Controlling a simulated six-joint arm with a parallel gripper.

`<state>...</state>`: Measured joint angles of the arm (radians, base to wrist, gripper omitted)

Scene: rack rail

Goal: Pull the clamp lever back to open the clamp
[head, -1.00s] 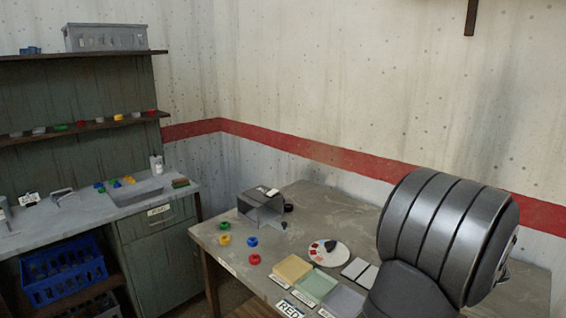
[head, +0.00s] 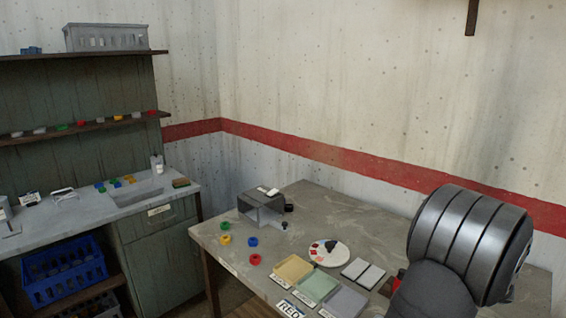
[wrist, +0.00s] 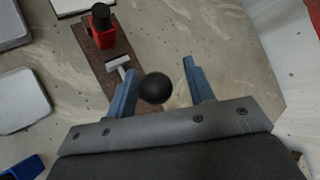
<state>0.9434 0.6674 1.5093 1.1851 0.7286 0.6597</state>
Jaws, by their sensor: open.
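The clamp shows in the wrist view as a brown base plate (wrist: 95,38) with a red block (wrist: 103,35) topped by a black cylinder. A pale metal piece (wrist: 118,63) lies on the plate. The black ball knob (wrist: 155,88) of the lever is between the two blue fingers of my gripper (wrist: 159,66). The fingers are apart; the knob is close to the left finger, and I cannot tell if they touch. The lever's shaft is mostly hidden. In the head view, a bit of the red block (head: 397,282) shows beside my arm, which hides the rest.
The table (head: 330,215) holds a grey box (head: 262,210), several coloured rings, a white palette (head: 328,252), coloured trays (head: 316,287) and a white two-part pad (head: 363,271) left of the clamp. A wall stands behind the table.

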